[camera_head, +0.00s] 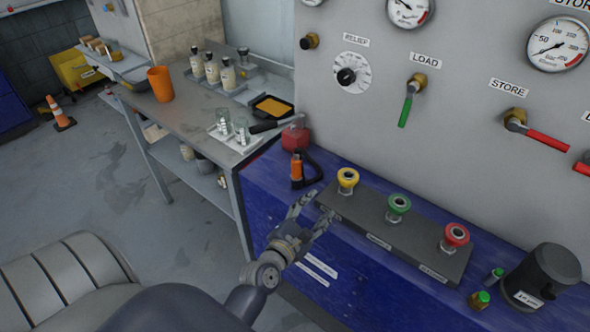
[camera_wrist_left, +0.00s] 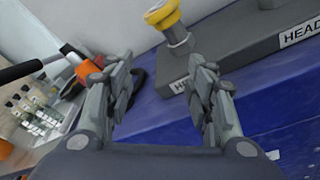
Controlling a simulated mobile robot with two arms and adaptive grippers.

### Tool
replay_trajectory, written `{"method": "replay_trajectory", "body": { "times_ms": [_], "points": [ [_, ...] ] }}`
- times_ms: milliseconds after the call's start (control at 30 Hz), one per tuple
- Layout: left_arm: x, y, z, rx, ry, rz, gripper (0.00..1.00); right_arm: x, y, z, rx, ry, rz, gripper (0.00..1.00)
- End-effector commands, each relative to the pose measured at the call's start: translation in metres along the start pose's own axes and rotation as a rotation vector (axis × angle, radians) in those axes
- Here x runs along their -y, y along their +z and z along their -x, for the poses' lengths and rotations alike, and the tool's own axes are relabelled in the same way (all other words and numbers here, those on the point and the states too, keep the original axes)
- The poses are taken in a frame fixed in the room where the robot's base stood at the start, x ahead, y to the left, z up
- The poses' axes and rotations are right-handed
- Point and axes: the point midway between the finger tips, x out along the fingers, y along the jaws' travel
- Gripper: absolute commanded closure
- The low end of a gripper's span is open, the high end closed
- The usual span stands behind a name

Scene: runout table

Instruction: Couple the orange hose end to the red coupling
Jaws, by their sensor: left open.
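The orange hose end (camera_head: 297,168) stands on the blue bench top at the left of the coupling block, with its black hose looped beside it. In the left wrist view, the orange hose end (camera_wrist_left: 88,70) shows partly behind the left finger. The red coupling (camera_head: 456,236) sits at the right end of the dark block, apart from the hose end. My left gripper (camera_head: 316,209) is open and empty, in front of the hose end and the block's left end. It also shows open in the left wrist view (camera_wrist_left: 160,78). My right gripper is not in view.
A yellow coupling (camera_head: 347,178) and a green coupling (camera_head: 399,204) share the dark block (camera_head: 373,222). A red container (camera_head: 294,138) stands behind the hose end. Valve levers and gauges line the grey panel behind.

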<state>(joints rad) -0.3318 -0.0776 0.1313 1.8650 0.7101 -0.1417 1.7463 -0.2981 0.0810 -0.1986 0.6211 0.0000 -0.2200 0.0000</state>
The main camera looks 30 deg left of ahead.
Motion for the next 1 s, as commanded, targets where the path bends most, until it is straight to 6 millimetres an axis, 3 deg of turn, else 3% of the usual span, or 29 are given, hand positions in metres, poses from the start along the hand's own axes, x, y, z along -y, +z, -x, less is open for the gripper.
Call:
{"method": "replay_trajectory", "body": {
  "times_ms": [100, 300, 433, 700, 1000],
  "points": [
    [-0.033, -0.014, -0.005, 0.005, 0.164, 0.314, 0.51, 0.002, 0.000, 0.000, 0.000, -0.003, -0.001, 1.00],
    [-0.065, -0.034, -0.002, 0.033, 0.330, 0.618, 0.51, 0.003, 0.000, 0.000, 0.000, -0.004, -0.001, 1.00],
    [-0.072, -0.037, -0.008, 0.042, 0.358, 0.667, 0.51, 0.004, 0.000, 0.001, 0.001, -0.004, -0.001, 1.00],
    [-0.085, -0.040, -0.044, 0.042, 0.358, 0.665, 0.51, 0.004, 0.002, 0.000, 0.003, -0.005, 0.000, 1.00],
    [-0.092, -0.044, -0.066, 0.042, 0.356, 0.664, 0.51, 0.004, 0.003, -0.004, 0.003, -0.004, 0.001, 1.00]
  ]
}}
